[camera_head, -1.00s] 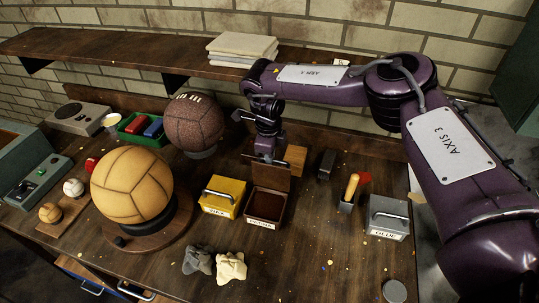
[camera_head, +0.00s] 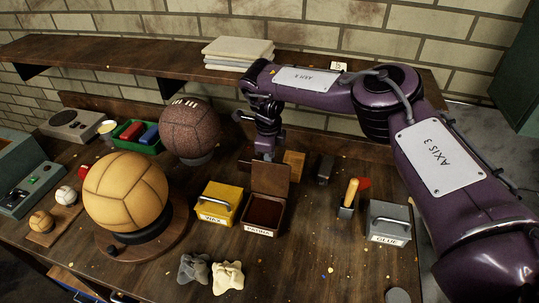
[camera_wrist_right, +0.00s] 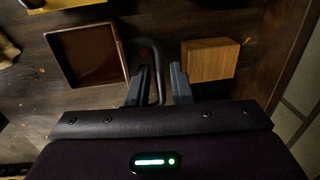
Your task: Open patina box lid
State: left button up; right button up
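The patina box (camera_head: 263,215) is a brown open-topped box with a white label, on the workbench right of the yellow box. Its lid (camera_head: 270,179) stands upright at the box's back edge, so the box is open. The dark inside of the box (camera_wrist_right: 88,50) shows at the upper left of the right wrist view. My right gripper (camera_wrist_right: 160,80) is behind the raised lid. Its two fingers stand apart with a dark handle loop (camera_wrist_right: 157,50) between them, and gaps show. In the head view the lid partly hides the fingertips of this gripper (camera_head: 266,156). My left gripper is out of view.
The yellow box (camera_head: 217,205) stands close to the left and a grey labelled box (camera_head: 388,223) to the right. A wooden block (camera_head: 294,164) is beside my right gripper. Leather balls (camera_head: 125,192) are at left. Two crumpled cloths (camera_head: 228,278) lie in front.

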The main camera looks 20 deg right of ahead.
notch_tip(320, 180, up, 8)
jog(key=b, duration=0.2)
jog(key=shift+s+a+f, duration=0.2)
jog(key=shift+s+a, duration=0.05)
jog(key=shift+s, duration=0.05)
